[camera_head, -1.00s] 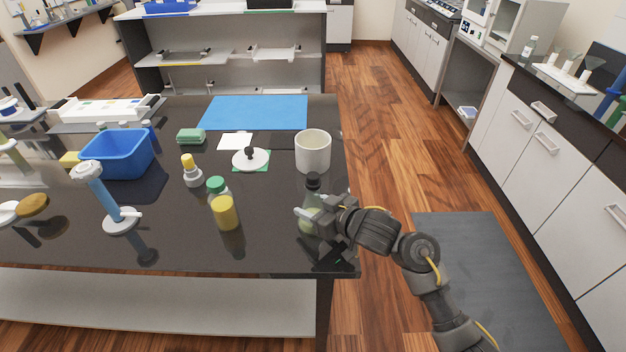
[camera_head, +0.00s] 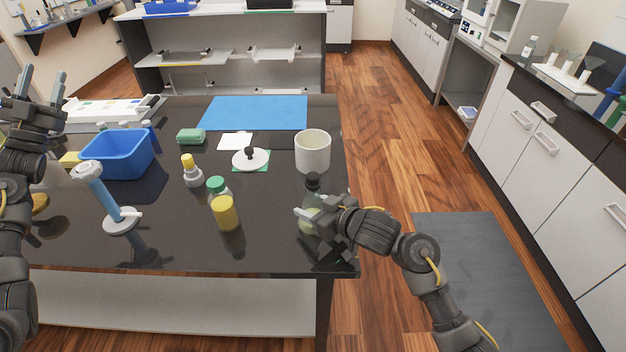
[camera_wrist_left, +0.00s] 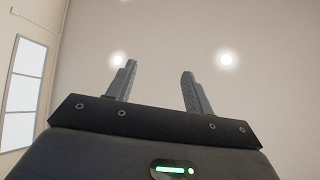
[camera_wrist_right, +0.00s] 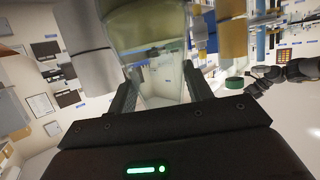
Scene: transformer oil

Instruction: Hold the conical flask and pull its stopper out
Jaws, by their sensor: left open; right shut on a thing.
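The conical flask (camera_head: 308,217) stands at the right front of the black table, with a dark stopper (camera_head: 312,181) in its neck and pale yellow-green liquid inside. My right gripper (camera_head: 318,218) is shut on the flask from the right and hides part of it. In the right wrist view the clear flask (camera_wrist_right: 160,80) fills the space between the fingers. My left gripper (camera_head: 42,82) is raised at the far left, open and empty, fingers pointing up. The left wrist view shows its spread fingers (camera_wrist_left: 158,90) against the bare wall and ceiling.
A white cup (camera_head: 313,152) stands just behind the flask. The front middle of the table is clear.

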